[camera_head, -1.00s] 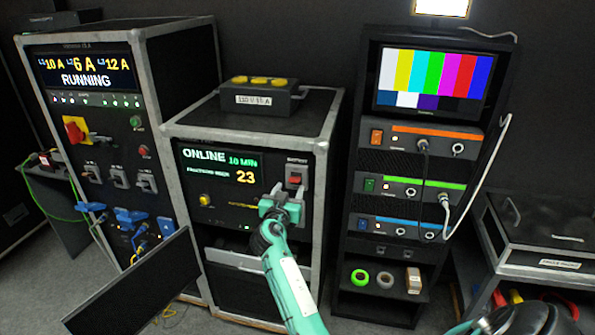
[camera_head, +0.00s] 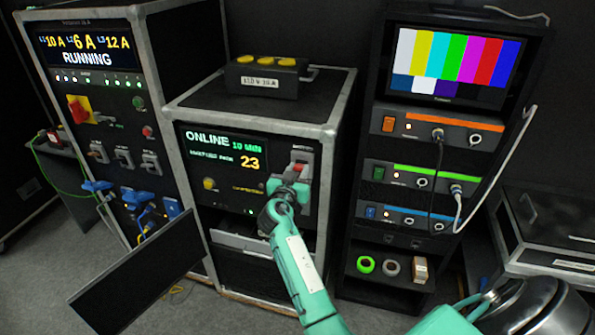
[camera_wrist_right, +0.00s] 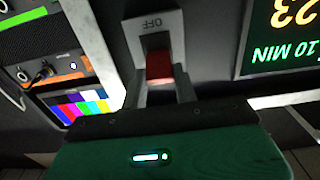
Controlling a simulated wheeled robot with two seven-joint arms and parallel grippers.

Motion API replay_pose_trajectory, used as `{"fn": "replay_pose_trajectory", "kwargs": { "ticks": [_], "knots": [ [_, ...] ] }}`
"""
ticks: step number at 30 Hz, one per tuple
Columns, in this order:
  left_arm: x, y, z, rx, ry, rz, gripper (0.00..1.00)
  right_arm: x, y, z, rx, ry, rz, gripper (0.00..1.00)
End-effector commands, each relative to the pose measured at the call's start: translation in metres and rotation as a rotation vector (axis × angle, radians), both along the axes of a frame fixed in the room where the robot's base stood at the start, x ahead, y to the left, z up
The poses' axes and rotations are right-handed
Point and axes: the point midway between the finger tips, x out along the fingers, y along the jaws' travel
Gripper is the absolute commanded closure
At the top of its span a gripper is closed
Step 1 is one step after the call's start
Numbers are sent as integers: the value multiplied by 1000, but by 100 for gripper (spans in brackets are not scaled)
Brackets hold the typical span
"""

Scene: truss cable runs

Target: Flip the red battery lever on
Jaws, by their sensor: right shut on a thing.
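The red battery lever (camera_head: 297,168) is on the front panel of the middle rack case, on a pale plate partly hidden by my gripper. In the right wrist view, which is turned upside down, the red lever (camera_wrist_right: 160,68) sits on its plate (camera_wrist_right: 151,24) by an OFF label. My right gripper (camera_head: 291,187) reaches the panel from below. In the wrist view its fingers (camera_wrist_right: 161,86) stand on both sides of the lever, shut on it. The screen (camera_head: 222,155) beside it reads ONLINE, 10 MIN and 23. My left gripper is not in view.
A power rack (camera_head: 95,95) reading RUNNING stands at left. A dark hinged panel (camera_head: 140,272) juts out low in front. A black box with yellow caps (camera_head: 262,77) lies on the middle case. A rack with a colour-bar monitor (camera_head: 452,64) stands at right.

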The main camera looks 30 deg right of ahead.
Motion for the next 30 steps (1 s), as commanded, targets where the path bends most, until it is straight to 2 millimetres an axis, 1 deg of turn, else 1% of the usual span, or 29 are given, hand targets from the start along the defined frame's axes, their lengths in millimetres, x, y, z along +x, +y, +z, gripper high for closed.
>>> {"fn": "replay_pose_trajectory", "kwargs": {
  "ticks": [5,9,15,25,26,27,29,30],
  "knots": [
    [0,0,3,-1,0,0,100,0,0,3,13,7,-1,94],
    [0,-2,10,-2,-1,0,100,1,-1,9,62,43,-2,94],
    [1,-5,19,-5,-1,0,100,3,-3,12,124,102,-2,94],
    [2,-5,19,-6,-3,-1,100,3,-3,10,133,112,0,94],
    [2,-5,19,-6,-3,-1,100,3,-3,10,133,112,0,69],
    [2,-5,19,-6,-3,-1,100,3,-3,10,133,112,0,61],
    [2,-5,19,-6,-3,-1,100,3,-3,10,133,112,0,49],
    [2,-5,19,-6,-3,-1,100,3,-3,10,133,112,0,49]
  ]
}}
